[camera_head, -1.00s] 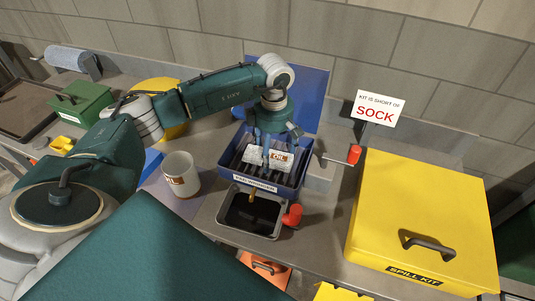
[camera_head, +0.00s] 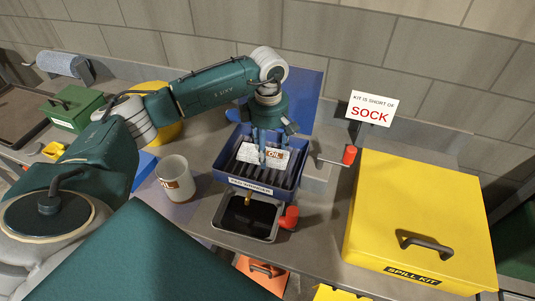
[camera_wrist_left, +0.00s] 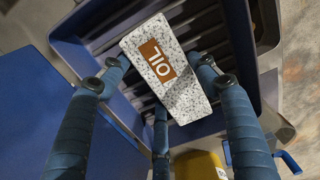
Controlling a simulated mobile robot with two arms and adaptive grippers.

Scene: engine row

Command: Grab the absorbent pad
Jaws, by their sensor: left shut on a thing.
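The absorbent pad (camera_head: 248,153) is a white speckled block with a brown OIL label. It is over the dark slats of the blue pad wringer (camera_head: 250,186). My left gripper (camera_head: 264,158) comes down from above with its blue fingers around the pad. In the left wrist view the pad (camera_wrist_left: 180,88) lies between the fingers (camera_wrist_left: 157,80), tilted, with its label facing the camera. The gripper is shut on it. I cannot tell whether the pad still touches the slats. My right gripper is not in view.
A drip tray (camera_head: 247,218) with dark liquid sits in front of the wringer, beside a red handle (camera_head: 289,217). A white mug (camera_head: 175,179) stands to the left. A yellow spill kit (camera_head: 420,215) fills the right. A SOCK sign (camera_head: 372,108) stands behind.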

